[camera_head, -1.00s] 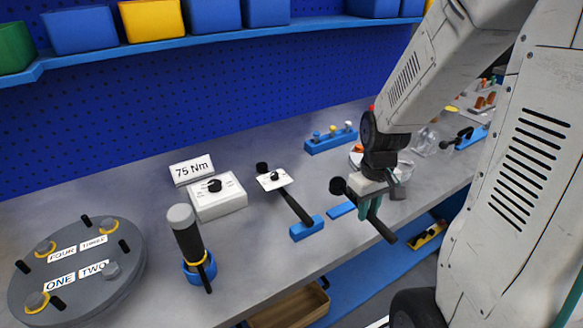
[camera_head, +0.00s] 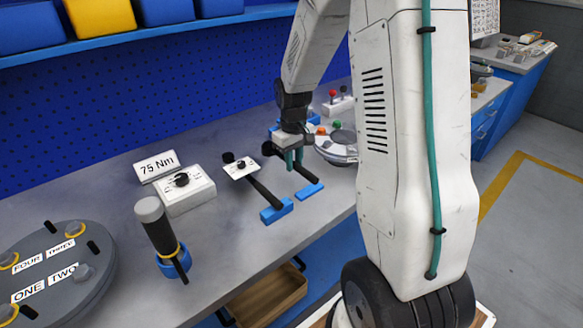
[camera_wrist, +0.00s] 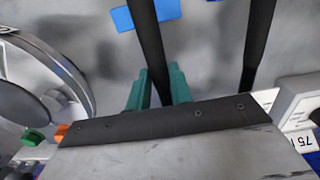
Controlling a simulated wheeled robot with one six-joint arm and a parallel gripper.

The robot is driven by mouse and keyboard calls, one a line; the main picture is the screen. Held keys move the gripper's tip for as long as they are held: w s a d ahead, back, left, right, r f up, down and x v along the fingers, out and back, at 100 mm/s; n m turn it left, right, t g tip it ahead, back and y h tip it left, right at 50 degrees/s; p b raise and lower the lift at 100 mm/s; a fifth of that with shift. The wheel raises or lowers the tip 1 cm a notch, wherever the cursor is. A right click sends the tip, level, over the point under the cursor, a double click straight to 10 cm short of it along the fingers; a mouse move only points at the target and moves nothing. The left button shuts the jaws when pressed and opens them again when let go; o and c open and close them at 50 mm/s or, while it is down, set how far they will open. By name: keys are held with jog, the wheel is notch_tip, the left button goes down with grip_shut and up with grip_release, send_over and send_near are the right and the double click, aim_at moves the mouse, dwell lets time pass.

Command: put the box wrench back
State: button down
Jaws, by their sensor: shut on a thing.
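My gripper (camera_head: 293,162) is shut on the dark handle of the box wrench (camera_head: 306,173), whose round black head shows just left of the jaws. In the wrist view the teal fingertips (camera_wrist: 158,88) stand on either side of the black handle (camera_wrist: 148,40). A flat blue holder (camera_head: 309,191) lies on the bench under the near end of the handle. In the wrist view this blue holder (camera_wrist: 122,19) shows beneath and beside the handle. I cannot tell whether the wrench touches it.
Another black-handled tool (camera_head: 263,190) with a white card lies left, its end at a blue block (camera_head: 277,211). A white box (camera_head: 186,190), an upright dark tool (camera_head: 160,228) and a round flanged plate (camera_head: 45,270) stand further left. A round grey dish-like thing (camera_head: 338,145) is close right.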

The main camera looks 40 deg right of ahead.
jog(key=shift+w+d, duration=0.15)
jog(key=shift+w, duration=0.4)
jog(key=shift+w+f, duration=0.15)
jog(key=shift+f, duration=1.65)
jog(key=c, duration=1.3)
grip_release()
jog(key=shift+f, duration=0.15)
jog(key=shift+o, duration=0.2)
